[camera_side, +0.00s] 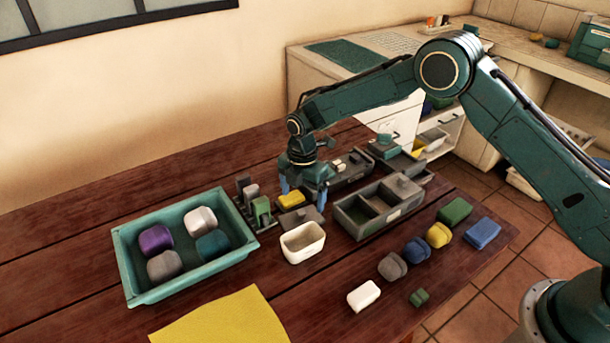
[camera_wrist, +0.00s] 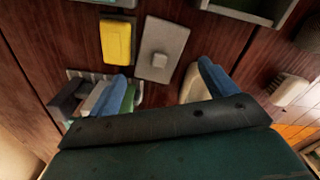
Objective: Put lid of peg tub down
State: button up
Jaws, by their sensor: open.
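A grey, flat lid (camera_side: 299,219) with a small square knob lies on the wooden table, directly behind an open white tub (camera_side: 303,243). In the wrist view the lid (camera_wrist: 163,48) lies flat with its knob up. My gripper (camera_side: 303,194) is just above and behind the lid in the side view. Its blue fingers are spread wide apart with nothing between them, and the lid is clear of both in the wrist view (camera_wrist: 168,78). The white tub (camera_wrist: 192,86) is partly hidden behind the right finger there.
A yellow block (camera_side: 291,200) lies close behind the lid. A slotted rack (camera_side: 256,212) stands to its left, near a teal tray (camera_side: 190,283) of rounded blocks. A grey divided box (camera_side: 356,228) stands to the right. A yellow cloth (camera_side: 222,320) and several loose blocks lie in front.

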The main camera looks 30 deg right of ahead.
notch_tip(320, 180, up, 12)
jog(key=shift+f, duration=0.2)
dwell(0.4)
dwell(0.4)
notch_tip(320, 180, up, 11)
jog(key=m+t, duration=0.1)
jog(key=m, duration=0.4)
send_over(304, 212)
jog(key=s+d, duration=0.5)
jog(key=s+d+r+m+t, duration=0.2)
jog(key=s+d+r+m, duration=0.35)
jog(key=s+r, duration=0.4)
jog(key=s+d+f+m+t, duration=0.1)
jog(key=s+d+m, duration=0.1)
jog(key=s+m, duration=0.4)
jog(key=s+d+f+m+t, duration=0.1)
jog(key=s+d+m, duration=0.2)
jog(key=s, duration=1.3)
jog(key=m, duration=0.3)
jog(key=shift+s+f+t, duration=0.25)
jog(key=shift+s+t, duration=0.05)
jog(key=shift+s, duration=0.05)
